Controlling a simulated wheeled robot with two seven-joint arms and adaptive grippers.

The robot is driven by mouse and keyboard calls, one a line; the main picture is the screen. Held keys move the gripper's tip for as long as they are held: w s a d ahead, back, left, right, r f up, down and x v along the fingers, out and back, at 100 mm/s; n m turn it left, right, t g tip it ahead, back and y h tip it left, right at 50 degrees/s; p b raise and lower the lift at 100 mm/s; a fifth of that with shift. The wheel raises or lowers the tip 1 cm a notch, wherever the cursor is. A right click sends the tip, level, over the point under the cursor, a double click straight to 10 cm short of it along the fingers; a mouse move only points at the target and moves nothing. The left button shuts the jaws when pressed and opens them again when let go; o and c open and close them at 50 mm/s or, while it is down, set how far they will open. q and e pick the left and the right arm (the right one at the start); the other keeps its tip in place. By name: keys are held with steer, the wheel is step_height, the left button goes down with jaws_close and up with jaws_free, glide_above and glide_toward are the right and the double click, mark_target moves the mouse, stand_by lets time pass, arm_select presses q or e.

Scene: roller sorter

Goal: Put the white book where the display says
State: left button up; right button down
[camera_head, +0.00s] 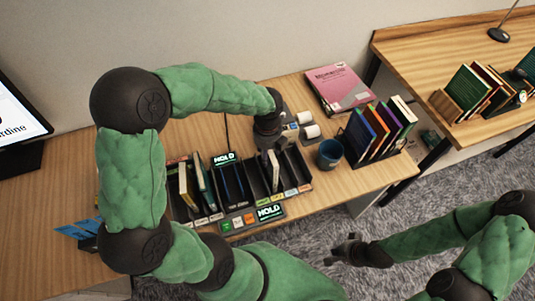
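A white book (273,171) stands upright in a slot of the black sorter rack (238,203), right of its middle. My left gripper (269,147) points down right above this book; its fingers are small and partly hidden, so I cannot tell whether they grip it. A small display (225,159) behind the rack reads HOLD. A second display (270,212) at the rack's front also reads HOLD. Coloured labels run along the rack's front edge. My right gripper (340,250) is empty over the floor, its fingers apart.
Other books (187,186) stand in the rack's left slots. A blue cup (330,153), a black holder with several books (375,130), a pink book (339,87) and white rolls (308,126) lie to the right. A monitor (15,120) stands left. A second desk (425,50) is beyond a gap.

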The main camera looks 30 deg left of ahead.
arm_select(q)
step_height(320, 180, up, 10)
steer(key=shift+r, duration=0.1)
stand_by(0.8)
